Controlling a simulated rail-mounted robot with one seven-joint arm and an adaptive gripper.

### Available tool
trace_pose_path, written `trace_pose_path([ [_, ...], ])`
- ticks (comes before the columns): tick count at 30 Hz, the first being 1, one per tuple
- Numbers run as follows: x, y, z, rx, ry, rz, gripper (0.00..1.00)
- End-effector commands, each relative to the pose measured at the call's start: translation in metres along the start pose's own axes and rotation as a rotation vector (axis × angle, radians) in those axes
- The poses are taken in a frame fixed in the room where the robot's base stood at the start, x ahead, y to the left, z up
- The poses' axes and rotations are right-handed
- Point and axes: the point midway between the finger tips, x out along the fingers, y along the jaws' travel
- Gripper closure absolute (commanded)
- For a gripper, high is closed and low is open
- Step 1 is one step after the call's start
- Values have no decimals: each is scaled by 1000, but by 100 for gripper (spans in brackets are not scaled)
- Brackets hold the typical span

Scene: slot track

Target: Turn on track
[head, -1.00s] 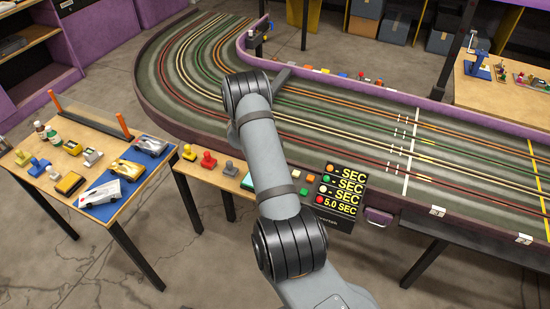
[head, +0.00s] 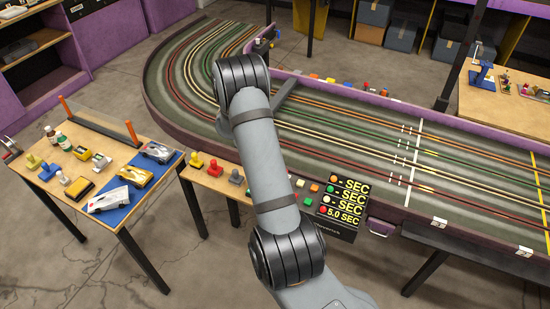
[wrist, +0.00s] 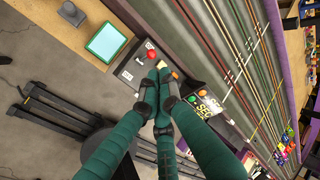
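The slot track (head: 330,125) curves at the back left and runs right with coloured lanes. At its near edge, a timer board (head: 343,203) shows yellow "SEC" lines, one reading 5.0 SEC. Beside it are small coloured buttons, including an orange one (head: 314,188) and a green one (head: 307,201). In the wrist view, my gripper (wrist: 160,76) has its teal fingers drawn together, with no object visible between them. The tips lie over the button panel, close to a red button (wrist: 151,54); contact cannot be told. The fingers hide part of the panel. My gripper is hidden in the head view.
A teal-framed pad (wrist: 107,42) lies near the panel in the wrist view. Yellow and red controllers (head: 213,168) stand on the ledge. A side table (head: 75,212) with model cars is at left. A purple wall (head: 400,105) borders the track.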

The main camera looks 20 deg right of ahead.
Motion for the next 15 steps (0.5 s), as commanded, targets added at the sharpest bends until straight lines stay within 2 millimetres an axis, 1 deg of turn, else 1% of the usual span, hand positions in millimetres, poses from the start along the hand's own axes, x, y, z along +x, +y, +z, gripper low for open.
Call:
trace_pose_path([
  [1, -8, -2, 0, -1, -2, -2, 100],
  [6, -18, -3, 0, -1, -1, 1, 100],
  [15, -18, -3, 0, -1, 0, 1, 100],
])
